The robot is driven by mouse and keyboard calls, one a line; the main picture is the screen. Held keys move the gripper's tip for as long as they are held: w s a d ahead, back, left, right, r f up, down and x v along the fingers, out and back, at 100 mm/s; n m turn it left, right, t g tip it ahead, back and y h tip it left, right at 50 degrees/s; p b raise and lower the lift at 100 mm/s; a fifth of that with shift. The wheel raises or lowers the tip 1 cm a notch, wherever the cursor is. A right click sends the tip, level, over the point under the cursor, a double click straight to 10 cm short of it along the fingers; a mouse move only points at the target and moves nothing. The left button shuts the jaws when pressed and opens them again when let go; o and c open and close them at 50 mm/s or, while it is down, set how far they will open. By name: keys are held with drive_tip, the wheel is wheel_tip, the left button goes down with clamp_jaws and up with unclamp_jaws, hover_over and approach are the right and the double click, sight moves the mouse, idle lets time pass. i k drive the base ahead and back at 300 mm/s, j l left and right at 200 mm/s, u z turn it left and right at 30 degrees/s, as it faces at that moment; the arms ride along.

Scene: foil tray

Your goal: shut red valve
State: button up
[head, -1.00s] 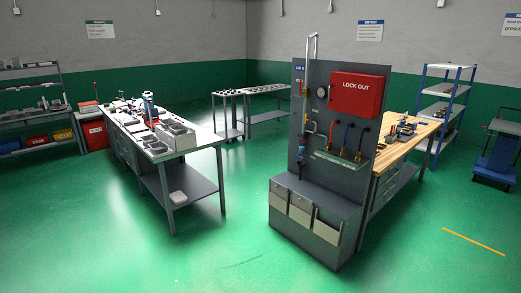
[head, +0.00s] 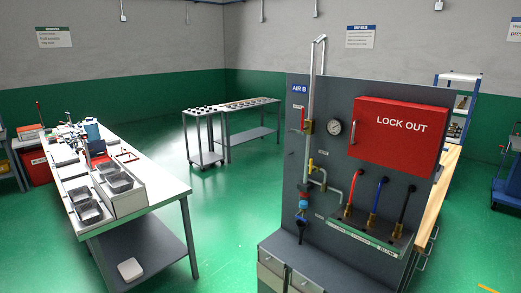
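A red valve handle (head: 302,116) stands upright on the upper left of the grey panel (head: 335,85). It runs parallel to the vertical pipe (head: 311,85), beside a brass valve body (head: 307,127). A round gauge (head: 334,128) is just to its right. A smaller yellow handle (head: 311,163) sits lower on the same piping. My gripper is not in view.
A red LOCK OUT box (head: 399,134) is on the panel's right. Red, blue and black hoses (head: 375,203) rise from brass fittings below it. A white-topped table (head: 150,180) with grey bins stands left. Green floor (head: 225,225) is clear between table and panel.

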sight(302, 128)
drive_tip(key=i+j, duration=0.1)
drive_tip(key=i, duration=0.6)
drive_tip(key=i+j+z, duration=0.1)
drive_tip(key=i, duration=0.6)
drive_tip(key=i+j, duration=0.15)
drive_tip(key=i, duration=0.5)
drive_tip(key=i+z, duration=0.1)
drive_tip(key=z, duration=0.4)
